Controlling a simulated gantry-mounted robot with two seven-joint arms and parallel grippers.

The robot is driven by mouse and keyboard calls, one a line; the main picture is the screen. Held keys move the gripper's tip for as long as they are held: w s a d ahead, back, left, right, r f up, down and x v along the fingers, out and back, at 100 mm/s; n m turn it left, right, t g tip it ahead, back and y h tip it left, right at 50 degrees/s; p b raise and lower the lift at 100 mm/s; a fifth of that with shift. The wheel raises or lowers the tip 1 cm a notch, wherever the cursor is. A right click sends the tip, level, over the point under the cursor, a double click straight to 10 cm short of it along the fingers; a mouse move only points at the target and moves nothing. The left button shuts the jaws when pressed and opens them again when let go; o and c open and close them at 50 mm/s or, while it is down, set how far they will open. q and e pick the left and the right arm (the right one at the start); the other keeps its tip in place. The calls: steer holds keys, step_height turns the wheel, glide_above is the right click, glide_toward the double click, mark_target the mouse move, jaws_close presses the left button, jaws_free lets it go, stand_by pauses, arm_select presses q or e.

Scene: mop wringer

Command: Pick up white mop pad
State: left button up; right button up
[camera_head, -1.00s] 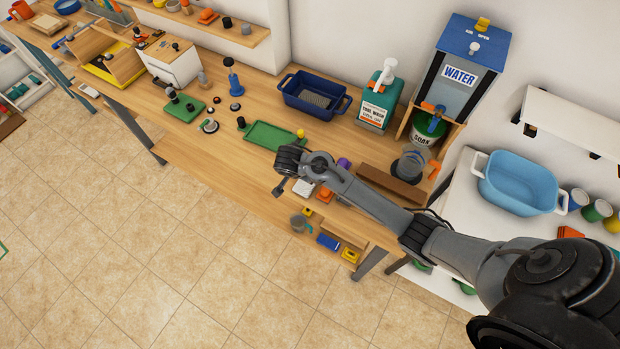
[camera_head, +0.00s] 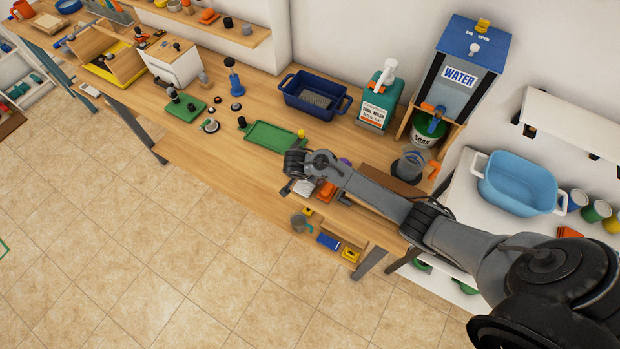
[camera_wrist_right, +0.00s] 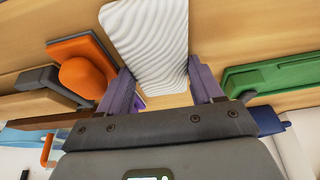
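The white mop pad (camera_head: 304,188) lies near the front edge of the wooden bench in the head view, partly covered by my right wrist. In the right wrist view the pad (camera_wrist_right: 152,38) is a white, wavy-ribbed rectangle. My right gripper (camera_wrist_right: 160,75) is open, with its two purple fingers on either side of the pad's near end. I cannot tell whether the fingers touch it or are still above it. In the head view my right gripper is mostly hidden under the wrist. My left gripper is not in view.
An orange tool (camera_head: 326,192) lies right beside the pad. A green tray (camera_head: 270,137) lies to the left and a brown block (camera_head: 395,183) to the right. A dark blue basin (camera_head: 312,95) and a teal wash bottle (camera_head: 380,105) stand behind.

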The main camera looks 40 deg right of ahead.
steer(key=c, duration=0.4)
steer(key=shift+c, duration=0.2)
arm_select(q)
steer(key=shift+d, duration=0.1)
arm_select(e)
steer(key=shift+r, duration=0.15)
